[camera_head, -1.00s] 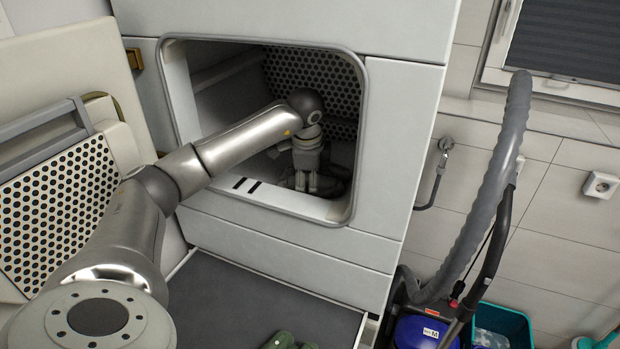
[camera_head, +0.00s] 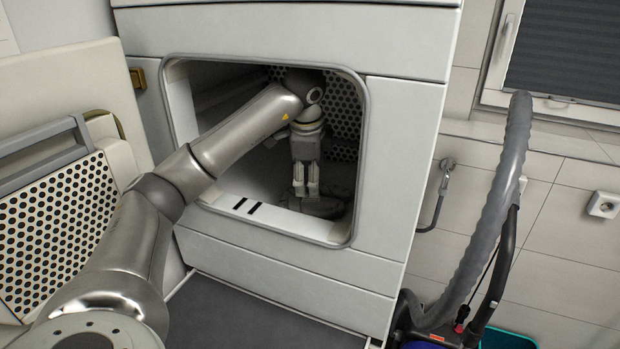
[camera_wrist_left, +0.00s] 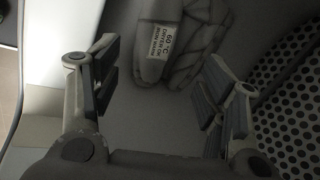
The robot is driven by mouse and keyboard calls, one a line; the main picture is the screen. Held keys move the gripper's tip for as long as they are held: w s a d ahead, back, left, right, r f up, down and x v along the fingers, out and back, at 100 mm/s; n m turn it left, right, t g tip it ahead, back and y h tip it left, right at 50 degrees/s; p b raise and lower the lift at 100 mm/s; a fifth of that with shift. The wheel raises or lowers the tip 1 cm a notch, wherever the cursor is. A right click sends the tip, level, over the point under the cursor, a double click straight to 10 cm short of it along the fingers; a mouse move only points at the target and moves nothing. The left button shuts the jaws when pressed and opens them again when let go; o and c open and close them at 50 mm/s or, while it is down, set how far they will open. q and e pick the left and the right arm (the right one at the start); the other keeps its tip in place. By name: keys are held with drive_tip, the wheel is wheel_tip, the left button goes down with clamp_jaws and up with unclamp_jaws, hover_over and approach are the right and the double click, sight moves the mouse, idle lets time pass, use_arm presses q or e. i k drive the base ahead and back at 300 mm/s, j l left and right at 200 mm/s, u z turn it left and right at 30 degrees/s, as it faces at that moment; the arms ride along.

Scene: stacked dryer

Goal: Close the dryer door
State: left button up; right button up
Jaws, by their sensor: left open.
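The dryer (camera_head: 390,170) stands in the middle of the head view with a square opening. Its door (camera_head: 50,215), with a perforated inner panel and a grey bar, is swung open to the left. My left arm reaches through the opening. My left gripper (camera_head: 306,192) points down inside the drum, open and with nothing between its fingers. A dark grey cloth item (camera_head: 322,207) lies on the drum floor close to the fingertips. In the wrist view it is a grey fabric piece with a white label (camera_wrist_left: 165,42), beyond the open fingers. My right gripper is not in view.
A grey vacuum hose (camera_head: 500,200) stands to the right of the dryer. A dark flat surface (camera_head: 235,315) lies below the dryer front. A metal tap (camera_head: 446,165) and a socket (camera_head: 604,205) are on the tiled wall at right.

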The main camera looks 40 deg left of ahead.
sight(50, 227)
drive_tip(key=k+l, duration=1.15)
drive_tip(key=l, duration=0.25)
